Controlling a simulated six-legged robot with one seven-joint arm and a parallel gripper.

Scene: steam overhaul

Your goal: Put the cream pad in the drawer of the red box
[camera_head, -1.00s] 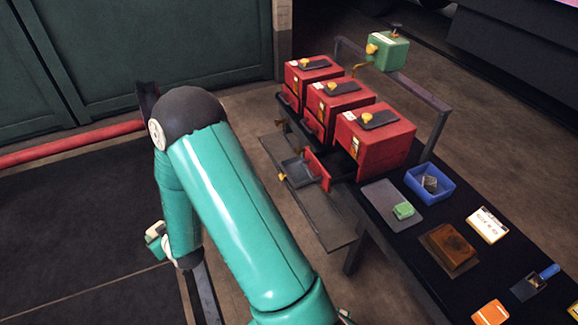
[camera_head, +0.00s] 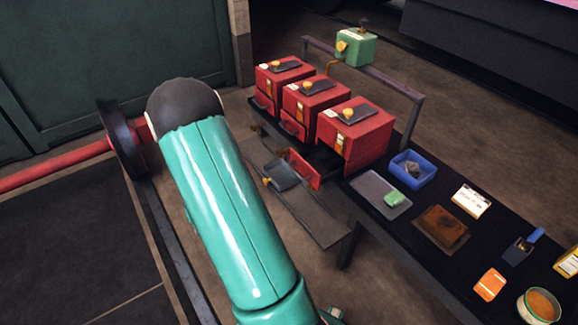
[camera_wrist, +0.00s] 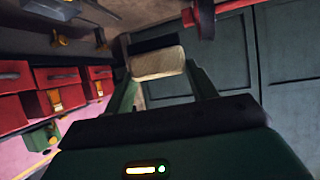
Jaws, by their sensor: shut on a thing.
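In the wrist view my gripper (camera_wrist: 160,72) is shut on the cream pad (camera_wrist: 158,63), a pale block with a dark strip along its upper edge. The gripper is out of sight in the head view. Three red boxes stand in a row on the dark bench. The nearest red box (camera_head: 368,140) has its drawer (camera_head: 305,170) pulled out, with a red front and a dark opening behind it. The drawer's inside is only partly visible. Red box fronts also show at the left of the wrist view (camera_wrist: 45,100), apart from the pad.
A small grey tray (camera_head: 283,175) lies by the open drawer, above a grey ledge (camera_head: 320,222). A rail with a green box (camera_head: 355,48) rises behind.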

